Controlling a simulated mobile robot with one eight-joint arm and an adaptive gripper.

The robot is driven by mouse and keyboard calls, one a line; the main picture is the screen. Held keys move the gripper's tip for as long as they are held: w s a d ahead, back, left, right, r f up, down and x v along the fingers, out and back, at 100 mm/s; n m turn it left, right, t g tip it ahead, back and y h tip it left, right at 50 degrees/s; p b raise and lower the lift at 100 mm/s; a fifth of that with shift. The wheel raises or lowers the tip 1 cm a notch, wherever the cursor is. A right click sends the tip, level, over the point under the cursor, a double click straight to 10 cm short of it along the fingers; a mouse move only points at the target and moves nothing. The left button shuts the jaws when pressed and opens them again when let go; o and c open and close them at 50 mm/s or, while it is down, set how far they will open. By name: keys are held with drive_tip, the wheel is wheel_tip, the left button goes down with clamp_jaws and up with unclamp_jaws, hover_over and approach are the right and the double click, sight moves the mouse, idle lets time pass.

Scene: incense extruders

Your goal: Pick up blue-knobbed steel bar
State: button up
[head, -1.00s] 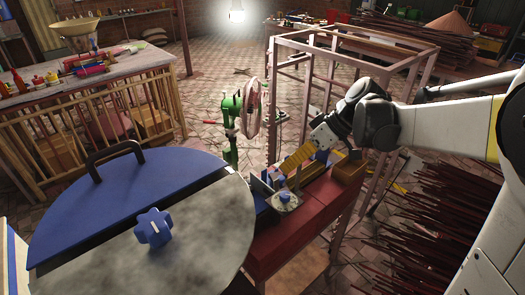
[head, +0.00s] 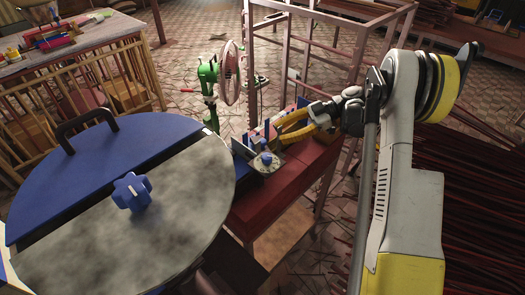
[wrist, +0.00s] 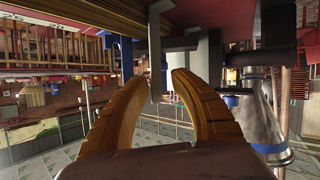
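A small blue knob (head: 265,157) sits on a grey metal plate at the near end of the dark red bench; I cannot tell whether it belongs to the blue-knobbed steel bar. My gripper (head: 277,130) has curved yellow fingers and is just beyond this knob, low over the machine parts. In the wrist view my gripper (wrist: 159,78) is open, its two fingertips apart. A narrow upright steel bar (wrist: 157,45) shows in line with the gap between them, with a blue part (wrist: 127,58) beside it. I cannot tell whether the fingers touch the bar.
A large round drum lid (head: 180,215), half blue, with a big blue knob (head: 131,191) and dark handle (head: 86,127), fills the near left. A pinkish metal frame (head: 335,60) stands beyond the gripper.

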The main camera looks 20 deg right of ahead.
sight(263, 141)
drive_tip(key=b+x, duration=0.1)
drive_tip(key=x, duration=0.3)
drive_tip(key=b+x, duration=0.1)
drive_tip(key=x, duration=0.2)
drive_tip(key=shift+d+f+b, duration=0.15)
drive_tip(key=shift+f+b, duration=0.1)
drive_tip(key=shift+b, duration=0.1)
drive_tip(key=shift+s+r, duration=0.1)
clamp_jaws()
